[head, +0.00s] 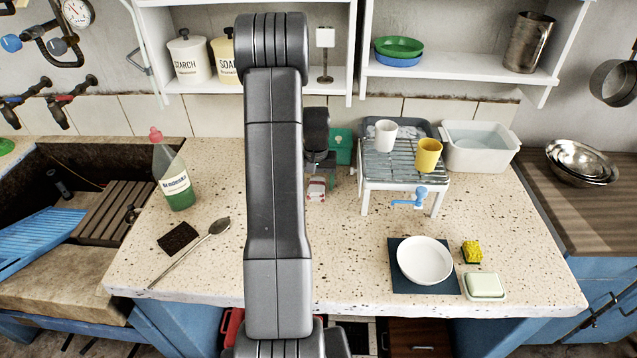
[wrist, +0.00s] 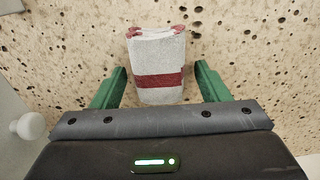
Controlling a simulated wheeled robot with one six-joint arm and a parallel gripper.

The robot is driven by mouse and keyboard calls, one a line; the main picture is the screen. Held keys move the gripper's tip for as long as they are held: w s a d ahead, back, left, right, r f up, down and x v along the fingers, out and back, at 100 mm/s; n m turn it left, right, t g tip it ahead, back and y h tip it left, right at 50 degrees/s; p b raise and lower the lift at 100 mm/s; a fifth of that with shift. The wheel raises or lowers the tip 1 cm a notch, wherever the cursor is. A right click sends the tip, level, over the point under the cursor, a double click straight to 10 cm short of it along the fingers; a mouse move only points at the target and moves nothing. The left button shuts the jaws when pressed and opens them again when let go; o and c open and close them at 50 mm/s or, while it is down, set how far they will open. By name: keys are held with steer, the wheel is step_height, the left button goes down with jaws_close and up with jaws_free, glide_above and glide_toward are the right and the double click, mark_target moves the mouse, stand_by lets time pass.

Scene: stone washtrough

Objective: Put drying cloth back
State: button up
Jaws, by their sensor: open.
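The drying cloth (wrist: 158,60) is a folded white cloth with a dark red band and red ends. In the wrist view it lies on the speckled counter between the two green fingers of my gripper (wrist: 160,88). The fingers stand apart with a gap on each side of the cloth. In the head view the cloth (head: 317,188) shows just right of my arm, below my gripper (head: 318,170). My arm hides part of the counter around it.
A white rack (head: 405,165) with a white cup (head: 386,136) and a yellow cup (head: 428,155) stands right of the cloth. A green bottle (head: 175,175) stands left. A white bowl (head: 424,260) sits front right on a dark mat. Counter between cloth and bowl is clear.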

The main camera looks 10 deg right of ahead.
mark_target(316, 182)
step_height(316, 182, up, 12)
steer(key=shift+b, duration=0.35)
